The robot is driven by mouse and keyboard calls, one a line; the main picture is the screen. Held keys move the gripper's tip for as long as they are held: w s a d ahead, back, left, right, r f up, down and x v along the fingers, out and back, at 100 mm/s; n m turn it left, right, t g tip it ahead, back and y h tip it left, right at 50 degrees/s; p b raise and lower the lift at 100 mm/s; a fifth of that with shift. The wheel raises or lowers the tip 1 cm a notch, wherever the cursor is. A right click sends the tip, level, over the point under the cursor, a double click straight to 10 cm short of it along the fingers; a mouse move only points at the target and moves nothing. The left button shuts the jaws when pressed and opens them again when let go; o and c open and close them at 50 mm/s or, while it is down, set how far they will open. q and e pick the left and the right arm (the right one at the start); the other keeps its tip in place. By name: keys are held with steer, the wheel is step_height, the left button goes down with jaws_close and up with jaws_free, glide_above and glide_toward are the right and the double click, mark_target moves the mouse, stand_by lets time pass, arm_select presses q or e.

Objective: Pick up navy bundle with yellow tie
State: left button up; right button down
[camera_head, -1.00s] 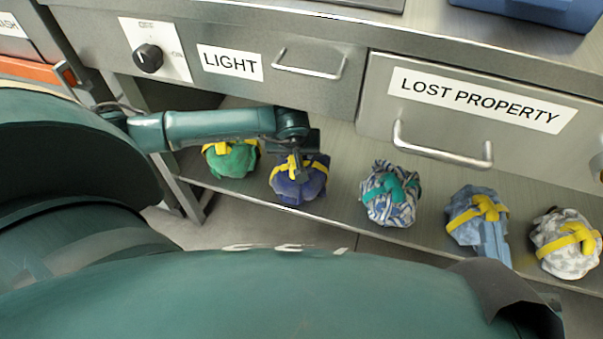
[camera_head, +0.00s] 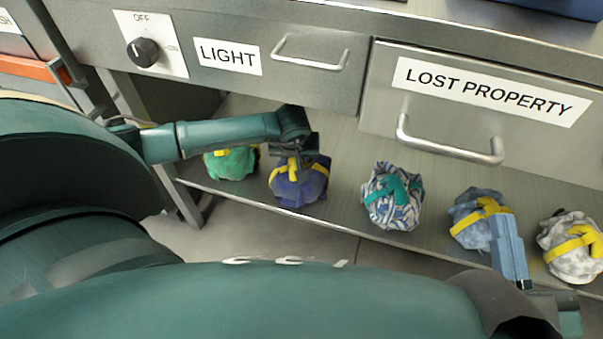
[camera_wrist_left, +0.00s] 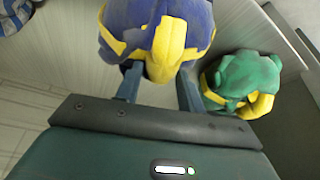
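The navy bundle (camera_head: 300,188) with a yellow tie rests on the shelf under the LIGHT drawer. My left gripper (camera_head: 297,165) is at it from above and partly hides it. In the left wrist view the navy bundle (camera_wrist_left: 195,15) fills the top middle. The two fingers of my left gripper (camera_wrist_left: 160,80) stand apart, one on each side of the hanging yellow tie (camera_wrist_left: 167,50); firm contact does not show. My right gripper (camera_head: 508,250) is at the lower right, in front of the light blue bundle; its finger gap does not show.
A green bundle (camera_head: 232,163) lies close on the left, also in the wrist view (camera_wrist_left: 243,75). A striped bundle (camera_head: 392,195), light blue bundle (camera_head: 470,207) and grey-white bundle (camera_head: 570,262) stand to the right. The LOST PROPERTY drawer handle (camera_head: 450,150) juts out above.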

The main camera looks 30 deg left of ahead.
arm_select(q)
jaws_close()
steer(key=shift+r, duration=0.1)
stand_by(0.5)
